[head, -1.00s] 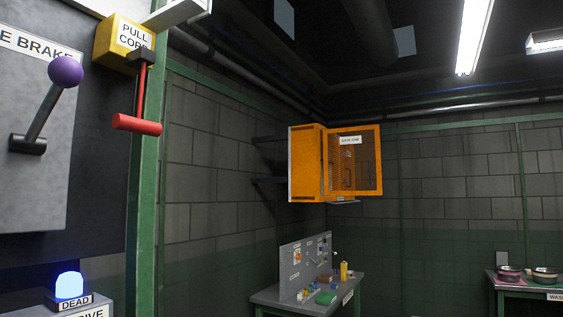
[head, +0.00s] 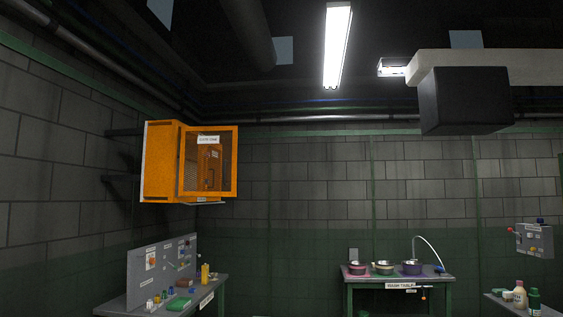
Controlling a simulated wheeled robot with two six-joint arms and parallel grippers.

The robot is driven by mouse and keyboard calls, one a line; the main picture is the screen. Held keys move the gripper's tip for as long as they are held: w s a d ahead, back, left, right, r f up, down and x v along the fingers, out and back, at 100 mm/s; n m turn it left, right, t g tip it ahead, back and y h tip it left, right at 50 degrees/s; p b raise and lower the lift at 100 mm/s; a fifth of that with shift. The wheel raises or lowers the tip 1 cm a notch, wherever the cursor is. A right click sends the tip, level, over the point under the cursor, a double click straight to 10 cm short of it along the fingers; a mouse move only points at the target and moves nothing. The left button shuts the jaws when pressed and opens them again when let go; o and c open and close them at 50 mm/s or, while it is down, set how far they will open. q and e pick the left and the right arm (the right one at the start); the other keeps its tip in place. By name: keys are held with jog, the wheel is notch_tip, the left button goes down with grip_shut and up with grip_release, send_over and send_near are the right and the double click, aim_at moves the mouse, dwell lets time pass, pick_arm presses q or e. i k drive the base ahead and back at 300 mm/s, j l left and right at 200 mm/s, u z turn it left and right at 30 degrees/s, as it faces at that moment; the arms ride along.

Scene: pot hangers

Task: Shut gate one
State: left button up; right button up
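An orange wall cabinet (head: 160,162) hangs high in the left corner of the room. Its mesh door, gate one (head: 222,163), carries a white label near its top and stands swung open to the right. Part of the cabinet's inside shows dimly through the mesh. The cabinet is some distance ahead of me, above a workbench. Neither of my grippers is in view.
Below the cabinet is a grey workbench (head: 208,287) with an upright panel and small items. A wash table (head: 437,280) with several bowls stands against the back wall. Another table (head: 497,298) with bottles is at the lower right. A dark box (head: 465,100) hangs at upper right.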

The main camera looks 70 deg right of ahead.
aim_at(206, 139)
jog(key=l+z, duration=0.8)
jog(key=i+l+z, duration=0.15)
jog(key=l+z, duration=0.2)
jog(key=i+l, duration=0.15)
jog(key=l, duration=0.2)
jog(key=i+l, duration=0.15)
jog(key=l, duration=0.2)
jog(key=i+l, duration=0.1)
jog(key=l, duration=0.25)
jog(key=i+l, duration=0.15)
jog(key=l, duration=0.2)
jog(key=i+l, duration=0.15)
jog(key=l, duration=0.2)
jog(key=i+l, duration=0.15)
jog(key=l, duration=0.2)
